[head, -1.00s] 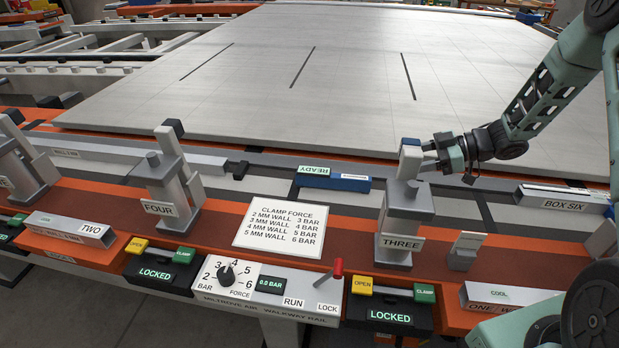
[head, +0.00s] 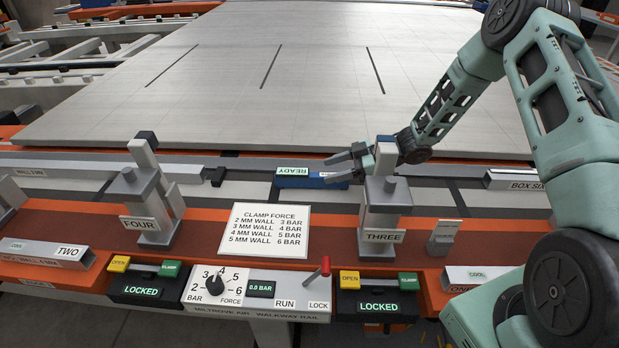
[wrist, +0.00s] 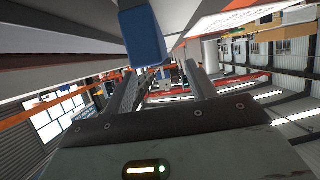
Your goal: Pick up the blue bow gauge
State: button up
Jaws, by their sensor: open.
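The blue bow gauge (head: 300,179) is a long blue bar with a green READY display. In the head view it lies along the rail behind the orange beam, left of post THREE. My gripper (head: 333,169) reaches in from the right, behind post THREE, with its fingers open and pointing left at the gauge's right end. In the wrist view the blue end of the gauge (wrist: 143,38) shows large, above and between the two parted fingers (wrist: 160,85). Nothing is held. Whether a finger touches the gauge, I cannot tell.
Post THREE (head: 384,205) stands close in front of my gripper, and post FOUR (head: 150,200) stands to the left. A clamp force card (head: 268,230) lies on the beam between them. A large grey panel (head: 270,90) fills the area behind.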

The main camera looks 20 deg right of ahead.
aim_at(311, 174)
jog(key=p+x, duration=0.1)
jog(key=x, duration=0.4)
jog(key=shift+w+a, duration=0.1)
jog(key=shift+w, duration=0.05)
jog(key=shift+r, duration=0.1)
grip_shut()
